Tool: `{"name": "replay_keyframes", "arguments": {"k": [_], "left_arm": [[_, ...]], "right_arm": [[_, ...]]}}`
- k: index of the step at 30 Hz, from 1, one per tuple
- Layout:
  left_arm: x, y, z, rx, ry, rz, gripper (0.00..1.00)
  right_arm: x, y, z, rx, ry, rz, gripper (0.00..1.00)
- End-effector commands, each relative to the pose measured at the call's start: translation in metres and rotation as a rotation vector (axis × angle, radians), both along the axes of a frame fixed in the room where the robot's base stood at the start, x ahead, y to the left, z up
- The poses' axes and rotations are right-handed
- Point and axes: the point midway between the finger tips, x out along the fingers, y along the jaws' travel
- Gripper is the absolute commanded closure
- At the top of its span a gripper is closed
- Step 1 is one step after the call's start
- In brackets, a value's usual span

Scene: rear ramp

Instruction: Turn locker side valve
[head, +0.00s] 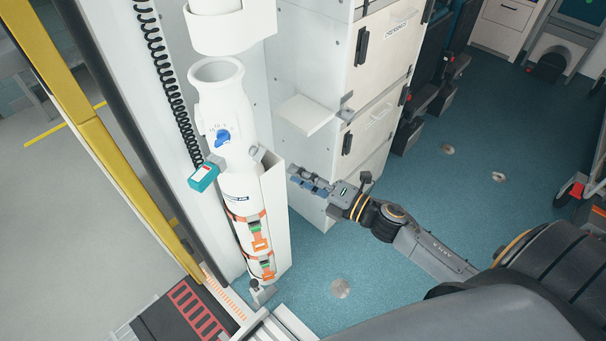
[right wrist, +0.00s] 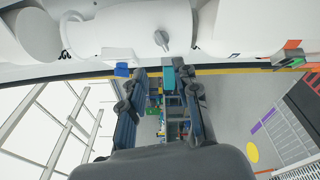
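A white upright cylinder (head: 232,178) stands in a white bracket at the left of the head view, with a blue dial knob (head: 222,137) on its front. A small grey piece (head: 257,152) sits on its locker-facing side. In the right wrist view a grey knob (right wrist: 162,40) shows on the white cylinder body (right wrist: 118,34), above the fingers; I cannot tell if it is that same piece. My right gripper (head: 303,180) is open and empty, right of the cylinder and apart from it. Its two fingers show spread in the right wrist view (right wrist: 162,108). My left gripper is not in view.
White lockers (head: 378,60) with black handles stand behind the right gripper, with a small white shelf (head: 304,114) jutting out. A teal box (head: 203,177) is at the cylinder's left. A yellow post (head: 95,130) edges the opening at left.

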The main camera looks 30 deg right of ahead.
Motion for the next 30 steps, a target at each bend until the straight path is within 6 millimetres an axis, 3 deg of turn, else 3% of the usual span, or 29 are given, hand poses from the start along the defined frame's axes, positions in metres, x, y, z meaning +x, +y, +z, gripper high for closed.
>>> {"name": "replay_keyframes", "arguments": {"k": [12,22,30], "left_arm": [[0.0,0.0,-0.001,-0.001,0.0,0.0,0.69],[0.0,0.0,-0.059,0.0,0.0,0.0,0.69],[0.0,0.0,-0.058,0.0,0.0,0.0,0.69]], "right_arm": [[-0.004,-0.003,0.0,-0.003,-0.001,0.0,0.69],[-0.019,-0.019,-0.01,-0.158,-0.085,0.003,0.69],[-0.014,-0.017,0.001,-0.197,-0.112,0.003,0.69]]}}
